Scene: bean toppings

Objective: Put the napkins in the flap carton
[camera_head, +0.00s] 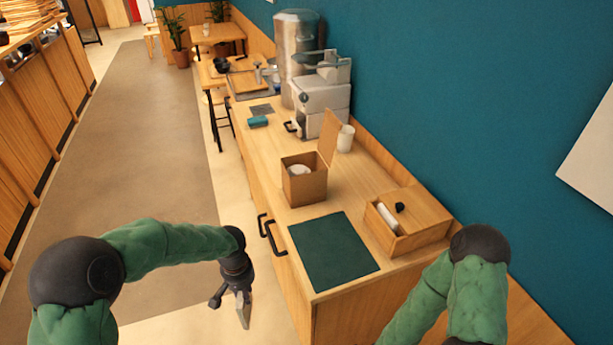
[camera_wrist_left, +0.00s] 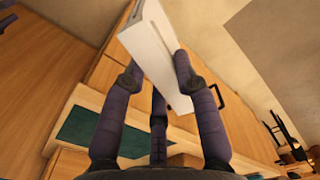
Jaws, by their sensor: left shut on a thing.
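My left gripper (camera_head: 238,298) is shut on a flat white piece, which looks like the napkins (camera_head: 244,312). It hangs in front of the counter, left of its front edge and above the floor. In the left wrist view the white napkins (camera_wrist_left: 158,55) stand tilted between the fingers (camera_wrist_left: 158,75). The flap carton (camera_head: 304,187) is a brown box on the counter with its flap raised at the back right; something white shows inside it. My right arm comes in at the lower right; its gripper is out of view.
A dark green mat (camera_head: 332,250) lies on the counter front. A wooden box (camera_head: 420,238) with a white item and a black knob stands right of it. A white cup (camera_head: 346,138), a grey machine (camera_head: 322,103) and a teal block (camera_head: 258,121) are farther back. Black handles (camera_head: 270,236) jut from the counter's front.

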